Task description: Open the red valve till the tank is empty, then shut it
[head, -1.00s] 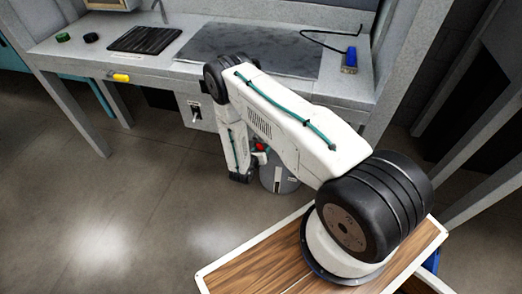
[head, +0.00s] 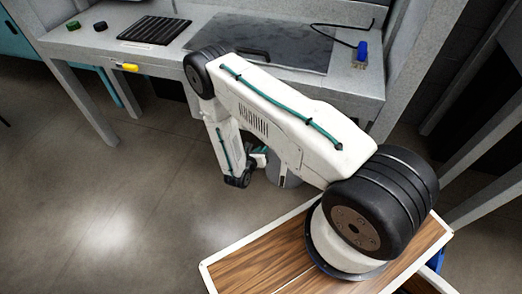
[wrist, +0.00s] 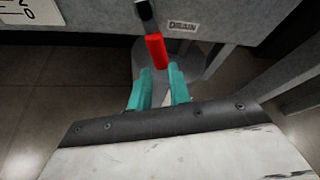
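The red valve handle (wrist: 156,50) hangs down from a dark stem (wrist: 145,14) beside a DRAIN label (wrist: 183,25) in the wrist view. My gripper (wrist: 159,72) shows two teal fingers, apart, with nothing between them. The handle's lower end is just ahead of the fingertips, roughly in line with the gap; I cannot tell whether it touches. In the head view my arm hides the handle, and my gripper (head: 258,157) is low at the bench front. A scale plate (wrist: 28,10) with a 2 and a 0 is cut off at the wrist view's upper left; no liquid level shows.
A grey round container (wrist: 195,62) stands on the floor below the handle. Bench legs stand left and right. The floor at left is clear.

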